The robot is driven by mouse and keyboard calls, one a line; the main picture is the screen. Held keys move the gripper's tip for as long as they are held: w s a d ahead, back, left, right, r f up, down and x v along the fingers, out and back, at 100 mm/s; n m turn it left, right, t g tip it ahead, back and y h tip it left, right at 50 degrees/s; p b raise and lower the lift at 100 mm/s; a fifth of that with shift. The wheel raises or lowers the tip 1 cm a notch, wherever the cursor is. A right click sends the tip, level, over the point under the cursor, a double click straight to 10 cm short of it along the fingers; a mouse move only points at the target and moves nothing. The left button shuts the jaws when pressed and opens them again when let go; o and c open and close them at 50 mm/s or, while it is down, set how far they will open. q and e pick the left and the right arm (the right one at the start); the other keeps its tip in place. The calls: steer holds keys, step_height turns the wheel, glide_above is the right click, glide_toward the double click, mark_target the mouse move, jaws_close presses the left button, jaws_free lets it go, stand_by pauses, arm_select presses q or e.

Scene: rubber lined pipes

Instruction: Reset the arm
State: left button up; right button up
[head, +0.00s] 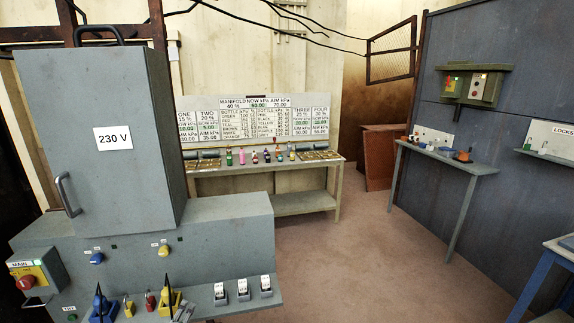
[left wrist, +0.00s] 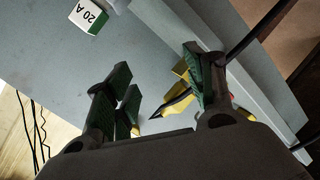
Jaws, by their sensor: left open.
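My left gripper (left wrist: 158,75) shows in the left wrist view with its two dark green-padded fingers spread apart. I see nothing held between them. Beyond the fingers is a grey surface (left wrist: 60,55). A yellow object with a black pointed part (left wrist: 182,97) lies beyond the gap, partly hidden by the right finger. A white and green block marked 20 A (left wrist: 90,15) is at the top left. Neither gripper shows in the head view, and my right gripper is in no view.
A grey cabinet marked 230 V (head: 100,170) stands on a panel bench (head: 215,235) at the left. Several white-faced blocks (head: 243,289) sit on its front ledge. A back table (head: 300,203) holds bottles. A wall shelf (head: 455,165) is at the right. The middle floor (head: 370,250) is clear.

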arm_select(q)
steer(key=s+d+f+m+g+h+p, duration=0.1)
steer(key=s+d+f+m+g+p, duration=0.3)
steer(key=s+f, duration=0.75)
steer(key=s+d+f+m+g+h+p, duration=0.1)
steer(key=s+d+f+m+g+p, duration=0.35)
steer(key=s+f, duration=0.75)
steer(key=s+f+m+g+p, duration=0.1)
steer(key=s+f+m+g, duration=0.1)
steer(key=s, duration=1.3)
steer(key=s+d+f+m+g+p, duration=0.1)
steer(key=s+f+m, duration=0.4)
steer(key=s, duration=1.1)
steer(key=shift+s+d+f+g+p, duration=0.2)
steer(key=shift+s+f+g+p, duration=0.1)
steer(key=shift+f+g+p, duration=0.5)
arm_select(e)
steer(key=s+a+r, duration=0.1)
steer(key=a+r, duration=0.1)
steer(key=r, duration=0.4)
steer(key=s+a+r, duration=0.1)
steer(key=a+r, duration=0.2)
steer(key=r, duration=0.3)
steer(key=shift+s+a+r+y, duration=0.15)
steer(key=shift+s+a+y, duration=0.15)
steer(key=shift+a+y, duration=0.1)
